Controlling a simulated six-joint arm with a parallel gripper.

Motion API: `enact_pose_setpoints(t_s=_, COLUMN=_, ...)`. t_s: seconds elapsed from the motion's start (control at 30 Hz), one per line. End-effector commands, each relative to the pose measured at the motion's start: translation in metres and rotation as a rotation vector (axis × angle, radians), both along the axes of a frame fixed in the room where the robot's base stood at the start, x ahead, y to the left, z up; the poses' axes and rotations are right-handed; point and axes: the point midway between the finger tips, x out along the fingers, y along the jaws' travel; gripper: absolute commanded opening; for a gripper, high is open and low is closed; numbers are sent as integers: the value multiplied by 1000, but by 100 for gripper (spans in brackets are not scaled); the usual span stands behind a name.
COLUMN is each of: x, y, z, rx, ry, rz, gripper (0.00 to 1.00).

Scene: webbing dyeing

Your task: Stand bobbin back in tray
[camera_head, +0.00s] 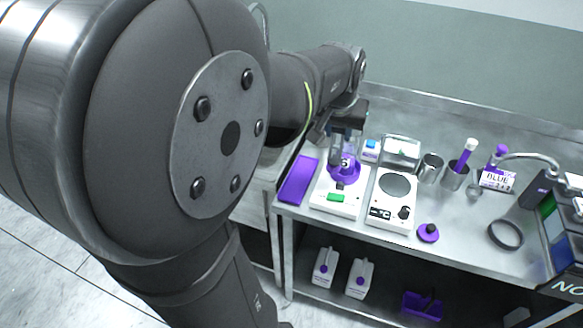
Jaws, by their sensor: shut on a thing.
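My gripper (346,152) points down over the white device with a green button (336,198), at the left part of the steel bench. It is shut on a purple round piece with a pale middle (344,173), which looks like the bobbin. The fingers partly hide it, and I cannot tell whether it touches the device. A flat purple tray (298,182) lies just left of the device, at the bench's left end. Nothing is visible standing in it.
A hotplate with a dark disc (394,186) stands right of the device. A small purple piece (428,233) lies near the front edge. Metal cups (430,167), a blue-capped bottle (371,150), a BLUE label (496,180) and a dark ring (505,235) occupy the bench. Jugs (325,267) stand below.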

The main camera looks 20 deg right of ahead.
Motion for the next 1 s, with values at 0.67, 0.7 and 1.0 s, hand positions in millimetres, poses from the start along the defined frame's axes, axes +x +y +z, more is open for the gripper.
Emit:
enact_pose_setpoints(t_s=0.67, x=95, y=45, z=-66, rx=2, ry=2, rz=-12, gripper=0)
enact_pose_setpoints(t_s=0.7, x=97, y=46, z=-67, rx=2, ry=2, rz=-12, gripper=0)
enact_pose_setpoints(t_s=1.0, x=99, y=47, z=-101, rx=2, ry=3, rz=-14, gripper=0)
